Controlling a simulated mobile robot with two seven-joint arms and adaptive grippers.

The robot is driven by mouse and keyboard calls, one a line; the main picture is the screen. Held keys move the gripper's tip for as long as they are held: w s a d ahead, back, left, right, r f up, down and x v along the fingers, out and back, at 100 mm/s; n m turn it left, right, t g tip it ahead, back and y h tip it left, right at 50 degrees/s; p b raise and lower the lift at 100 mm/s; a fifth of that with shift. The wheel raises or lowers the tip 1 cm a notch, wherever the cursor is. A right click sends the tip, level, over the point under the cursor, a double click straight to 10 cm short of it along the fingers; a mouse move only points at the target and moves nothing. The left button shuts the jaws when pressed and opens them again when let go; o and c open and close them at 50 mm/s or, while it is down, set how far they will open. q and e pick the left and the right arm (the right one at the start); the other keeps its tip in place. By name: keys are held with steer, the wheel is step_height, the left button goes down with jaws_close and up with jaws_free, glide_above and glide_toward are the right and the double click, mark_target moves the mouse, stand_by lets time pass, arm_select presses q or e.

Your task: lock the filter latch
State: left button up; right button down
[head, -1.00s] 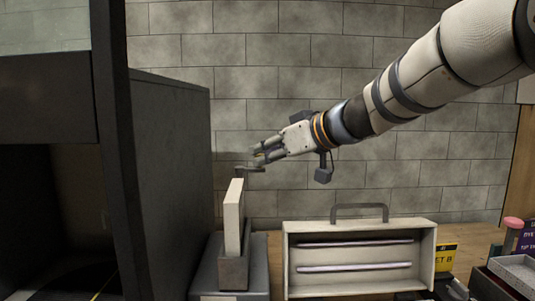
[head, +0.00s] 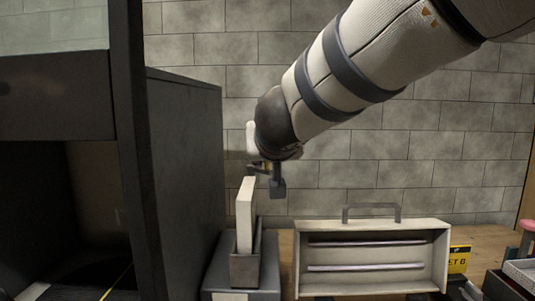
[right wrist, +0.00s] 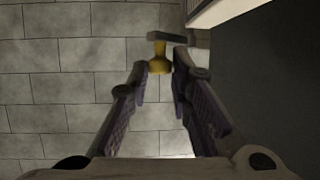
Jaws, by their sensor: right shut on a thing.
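The filter latch (right wrist: 159,62) shows in the right wrist view as a yellow stem with a dark crossbar, between my fingertips. My right gripper (right wrist: 161,73) is shut on it, one finger on each side. In the head view a small dark and yellow part of the latch (head: 264,167) shows beside the cabinet, and my forearm and wrist hide most of the gripper. The latch's exact angle is hard to tell there. My left gripper is not in view.
A dark cabinet (head: 187,160) stands at the left. A pale upright panel (head: 245,215) stands in a grey holder (head: 245,268) below my wrist. A beige case (head: 420,232) with two bars sits to the right, with boxes at the far right. A block wall is behind.

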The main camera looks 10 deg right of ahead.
steer(key=shift+s+a+f+m+g+h, duration=0.15)
steer(key=shift+a+m+g+h, duration=0.35)
steer(key=shift+m+h, duration=0.6)
steer(key=shift+s+a+m+g+h, duration=0.1)
steer(key=shift+a+m+g+h, duration=0.2)
steer(key=shift+a+m+h, duration=0.55)
steer(key=shift+d+m+h, duration=0.25)
steer(key=shift+h, duration=0.2)
steer(key=c, duration=1.5)
jaws_free()
step_height(320, 180, up, 10)
steer(key=shift+r, duration=0.1)
